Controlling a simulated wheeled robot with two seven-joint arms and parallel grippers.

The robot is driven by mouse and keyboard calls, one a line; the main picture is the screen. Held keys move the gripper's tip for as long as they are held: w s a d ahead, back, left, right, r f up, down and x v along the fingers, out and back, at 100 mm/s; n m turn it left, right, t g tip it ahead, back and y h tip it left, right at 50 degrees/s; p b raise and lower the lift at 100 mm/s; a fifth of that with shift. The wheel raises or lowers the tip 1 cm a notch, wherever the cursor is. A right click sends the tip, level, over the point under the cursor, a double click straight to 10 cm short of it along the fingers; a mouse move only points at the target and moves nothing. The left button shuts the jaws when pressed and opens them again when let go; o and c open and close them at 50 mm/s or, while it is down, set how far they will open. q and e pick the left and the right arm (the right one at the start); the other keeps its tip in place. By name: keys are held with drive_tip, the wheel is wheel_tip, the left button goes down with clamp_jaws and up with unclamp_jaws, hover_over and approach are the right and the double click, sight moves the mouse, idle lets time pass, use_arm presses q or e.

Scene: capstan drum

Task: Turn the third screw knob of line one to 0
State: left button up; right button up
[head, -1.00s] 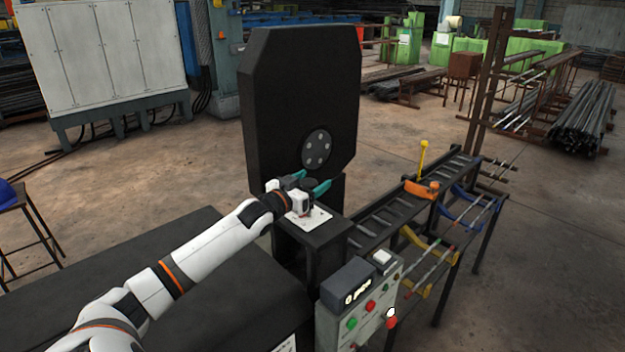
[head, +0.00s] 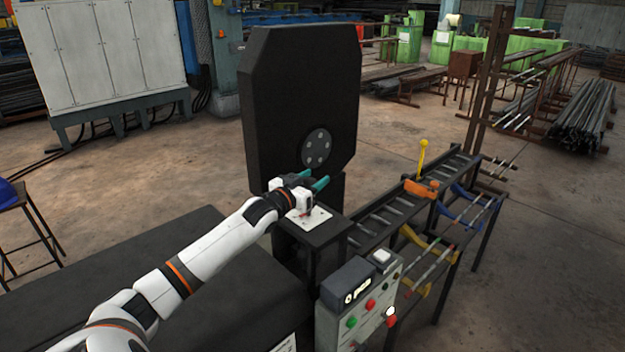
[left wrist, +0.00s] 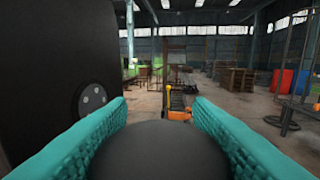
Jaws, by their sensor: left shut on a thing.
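My left gripper (head: 314,179) has teal fingers and reaches over a white plate (head: 316,221) on the black stand, beside the large black drum housing. In the left wrist view my gripper (left wrist: 160,118) is shut on a dark round knob (left wrist: 160,150), with one finger along each side of it. The knob's markings cannot be seen, so its setting cannot be read. In the head view the knob is mostly hidden by the gripper. My right gripper is in neither view.
The tall black housing (head: 300,90) with a round grey bolted disc (head: 317,148) stands close behind the gripper. A control box (head: 357,310) with coloured buttons is in front. A ladder-like rack (head: 385,210) with a yellow-topped lever (head: 423,150) runs off to the right.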

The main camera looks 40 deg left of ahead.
use_arm(q)
drive_tip(key=shift+r+n+g+y+p, duration=0.1)
drive_tip(key=shift+n+g+y+p, duration=0.2)
drive_tip(key=shift+n+y+p, duration=0.75)
drive_tip(key=n+g+y, duration=0.1)
drive_tip(key=n+y, duration=0.1)
drive_tip(key=y, duration=0.2)
drive_tip(key=shift+a, duration=0.2)
drive_tip(key=shift+s+a+f+n+g+y+b, duration=0.1)
drive_tip(key=shift+f+n+g+y+b, duration=0.05)
drive_tip(key=shift+n+g+y+b, duration=0.5)
drive_tip(key=shift+s+a+f+n+g+y+b, duration=0.1)
drive_tip(key=shift+n+g+y+b, duration=0.2)
drive_tip(key=shift+n+y, duration=0.35)
drive_tip(key=shift+a+r+g+y+b, duration=0.1)
drive_tip(key=shift+g+y+b, duration=0.3)
drive_tip(key=shift+y, duration=0.25)
drive_tip(key=shift+r+n, duration=0.1)
drive_tip(key=shift+n, duration=0.15)
drive_tip(key=o, duration=1)
